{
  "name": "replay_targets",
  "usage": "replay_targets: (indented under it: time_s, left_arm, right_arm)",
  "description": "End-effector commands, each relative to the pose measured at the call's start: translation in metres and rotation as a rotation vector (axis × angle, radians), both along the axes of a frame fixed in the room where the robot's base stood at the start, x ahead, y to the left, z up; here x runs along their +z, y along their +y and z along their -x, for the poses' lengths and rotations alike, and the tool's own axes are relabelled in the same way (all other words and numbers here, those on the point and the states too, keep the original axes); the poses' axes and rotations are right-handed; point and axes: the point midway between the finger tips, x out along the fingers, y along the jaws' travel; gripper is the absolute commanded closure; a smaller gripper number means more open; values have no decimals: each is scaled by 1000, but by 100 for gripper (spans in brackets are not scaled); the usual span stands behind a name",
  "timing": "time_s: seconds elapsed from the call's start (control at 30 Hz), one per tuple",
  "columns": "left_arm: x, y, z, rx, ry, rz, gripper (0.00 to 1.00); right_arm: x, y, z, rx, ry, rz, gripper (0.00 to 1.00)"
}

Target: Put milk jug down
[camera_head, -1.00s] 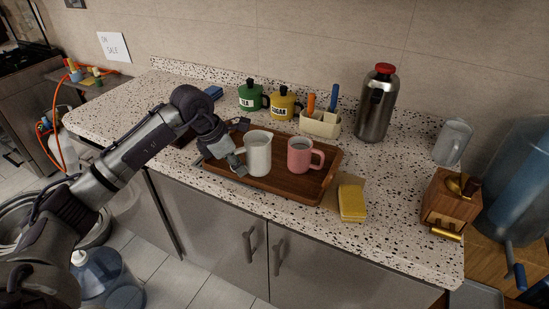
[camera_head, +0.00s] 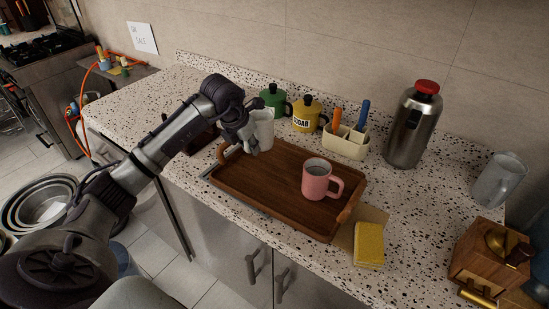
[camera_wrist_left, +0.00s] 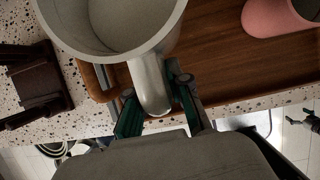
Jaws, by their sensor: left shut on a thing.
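The milk jug (camera_head: 262,131), pale grey-white, is at the back left of the brown wooden tray (camera_head: 262,181), in front of the canisters. My left gripper (camera_head: 249,141) is shut on its handle. In the left wrist view the jug (camera_wrist_left: 112,25) is upright and open-topped, with its handle between my left fingers (camera_wrist_left: 158,98). I cannot tell whether its base touches the tray or hangs just above. A pink mug (camera_head: 318,181) stands on the tray's right part.
Behind the tray stand a green canister (camera_head: 272,97), a yellow sugar canister (camera_head: 306,115), a utensil holder (camera_head: 345,142) and a steel flask (camera_head: 412,130). A yellow sponge (camera_head: 369,244) lies at the right. The middle of the tray is bare.

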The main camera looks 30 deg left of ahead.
Motion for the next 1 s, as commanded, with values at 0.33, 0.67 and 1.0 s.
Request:
replay_targets:
  time_s: [0.33, 0.67, 1.0]
  left_arm:
    - [-45, 0, 0, 0, 0, 1, 100]
    - [-70, 0, 1, -1, 2, 2, 100]
    - [-86, 0, 0, -2, -2, -1, 100]
  right_arm:
    - [13, -4, 16, 2, 23, 5, 1]
    - [21, -4, 8, 3, 12, 6, 1]
    - [24, -4, 7, 3, 10, 6, 1]
